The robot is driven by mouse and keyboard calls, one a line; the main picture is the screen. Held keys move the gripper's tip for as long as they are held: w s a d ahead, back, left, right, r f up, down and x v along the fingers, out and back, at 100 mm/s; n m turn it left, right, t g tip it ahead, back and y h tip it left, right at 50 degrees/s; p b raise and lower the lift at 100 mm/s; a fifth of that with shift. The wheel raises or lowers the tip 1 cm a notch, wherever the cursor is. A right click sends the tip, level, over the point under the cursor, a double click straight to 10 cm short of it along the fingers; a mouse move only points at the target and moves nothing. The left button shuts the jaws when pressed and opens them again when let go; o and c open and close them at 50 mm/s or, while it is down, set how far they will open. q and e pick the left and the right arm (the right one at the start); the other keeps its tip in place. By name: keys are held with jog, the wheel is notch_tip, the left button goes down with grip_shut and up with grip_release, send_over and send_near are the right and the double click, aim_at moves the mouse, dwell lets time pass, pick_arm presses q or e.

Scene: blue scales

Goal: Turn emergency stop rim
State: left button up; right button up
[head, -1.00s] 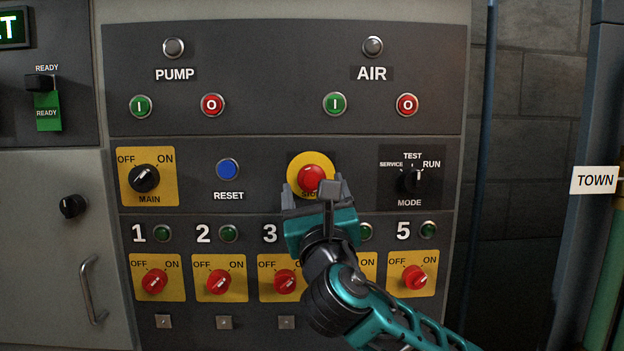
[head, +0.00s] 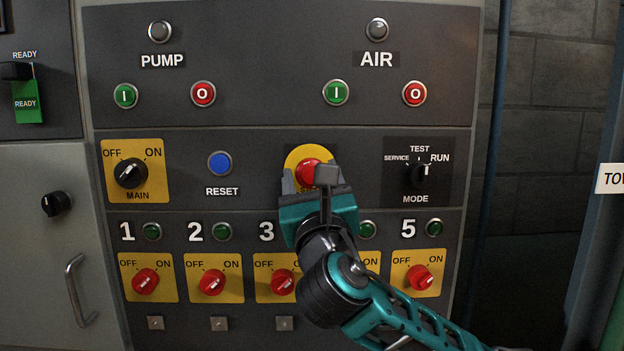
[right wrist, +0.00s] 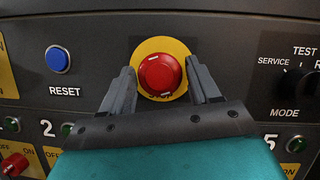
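The emergency stop is a red round button (head: 306,170) on a yellow disc (head: 293,158), in the middle of the dark panel. In the right wrist view the red button (right wrist: 160,74) shows whole, with pale marks on its face. My right gripper (head: 307,178) is open in front of the yellow disc. In the head view one finger hides the button's lower right part. My left gripper is not in view.
A blue RESET button (head: 219,163) is to the left and a black MODE knob (head: 418,174) to the right. Several red knobs on yellow plates sit below, one partly behind my right arm. The panel around the stop is flat.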

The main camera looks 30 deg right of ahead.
jog(key=c, duration=0.7)
jog(key=shift+c, duration=0.2)
jog(key=shift+m, duration=0.5)
jog(key=m+h, duration=0.1)
jog(key=m, duration=0.1)
jog(key=m+g+h+p, duration=0.1)
jog(key=m, duration=0.2)
jog(key=shift+w+a+g+h, duration=0.1)
jog(key=shift+g+h, duration=0.2)
jog(key=shift+m+g+h+p, duration=0.15)
jog(key=shift+m+g+h, duration=0.3)
jog(key=shift+m, duration=0.7)
jog(key=shift+m+g+h+p, duration=0.15)
jog(key=shift+m+g+h, duration=0.25)
jog(key=shift+m, duration=1.05)
jog(key=o, duration=1.1)
jog(key=shift+c, duration=0.2)
